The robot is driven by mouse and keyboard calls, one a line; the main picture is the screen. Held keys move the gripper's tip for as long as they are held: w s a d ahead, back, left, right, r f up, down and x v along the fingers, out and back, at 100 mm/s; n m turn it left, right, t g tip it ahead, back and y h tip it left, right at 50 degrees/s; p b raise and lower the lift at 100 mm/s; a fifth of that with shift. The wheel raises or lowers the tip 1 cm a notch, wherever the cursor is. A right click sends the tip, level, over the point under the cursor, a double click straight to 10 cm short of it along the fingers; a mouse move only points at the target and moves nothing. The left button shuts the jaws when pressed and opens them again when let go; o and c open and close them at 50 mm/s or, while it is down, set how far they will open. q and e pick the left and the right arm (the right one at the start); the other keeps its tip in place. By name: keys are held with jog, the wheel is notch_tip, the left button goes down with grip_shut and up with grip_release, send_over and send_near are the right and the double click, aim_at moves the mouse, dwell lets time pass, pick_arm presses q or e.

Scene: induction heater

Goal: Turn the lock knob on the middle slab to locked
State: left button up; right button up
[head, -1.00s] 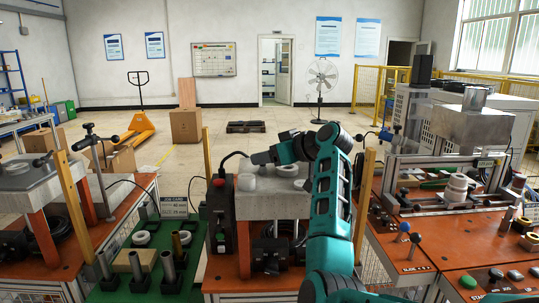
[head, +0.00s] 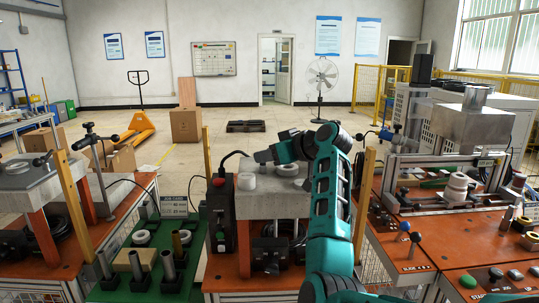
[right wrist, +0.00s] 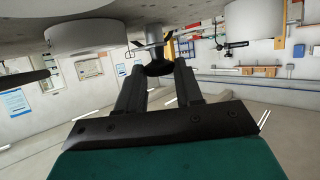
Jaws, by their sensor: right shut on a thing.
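The middle slab (head: 272,207) is a grey block on an orange-topped bench, ahead of me in the head view. It fills the top edge of the tilted right wrist view. My right gripper (head: 262,157) reaches leftward over the back of the slab. In the right wrist view, my right gripper (right wrist: 157,72) has its two dark fingers on either side of a dark flared knob (right wrist: 156,66) at the slab. It is shut on this knob. In the head view I cannot make out the knob or its lock setting. My left gripper is out of view.
White round pieces (head: 246,182) stand on the slab close to the gripper. A black control box with a red button (head: 219,182) stands left of the slab. Wooden posts (head: 366,195) flank the bench. A green mat (head: 120,290) with metal cylinders lies at left.

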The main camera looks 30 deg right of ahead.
jog(key=shift+a, duration=0.1)
jog(key=m+h, duration=0.2)
jog(key=a+m+h, duration=0.1)
jog(key=m+h, duration=0.1)
jog(key=h, duration=0.1)
jog(key=shift+m+h, duration=0.3)
jog(key=shift+m, duration=0.1)
jog(key=m+g+h, duration=0.1)
jog(key=h, duration=0.1)
jog(key=m+g+h, duration=0.1)
jog(key=m, duration=0.1)
jog(key=a+m+h, duration=0.1)
jog(key=m+h, duration=0.1)
jog(key=shift+w+g+h, duration=0.3)
jog(key=shift+g, duration=0.1)
jog(key=m+g+h, duration=0.3)
jog(key=m, duration=0.1)
jog(key=shift+w+a, duration=0.25)
jog(key=shift+w, duration=0.05)
jog(key=shift+w+m+g+h+b, duration=0.1)
jog(key=shift+m+g+h+b, duration=0.2)
jog(key=shift+m+g, duration=0.6)
jog(key=shift+w+m+g+h+b, duration=0.1)
jog(key=shift+m+g+h, duration=0.3)
jog(key=shift+m+g, duration=0.5)
jog(key=shift+g, duration=0.5)
jog(key=o, duration=1)
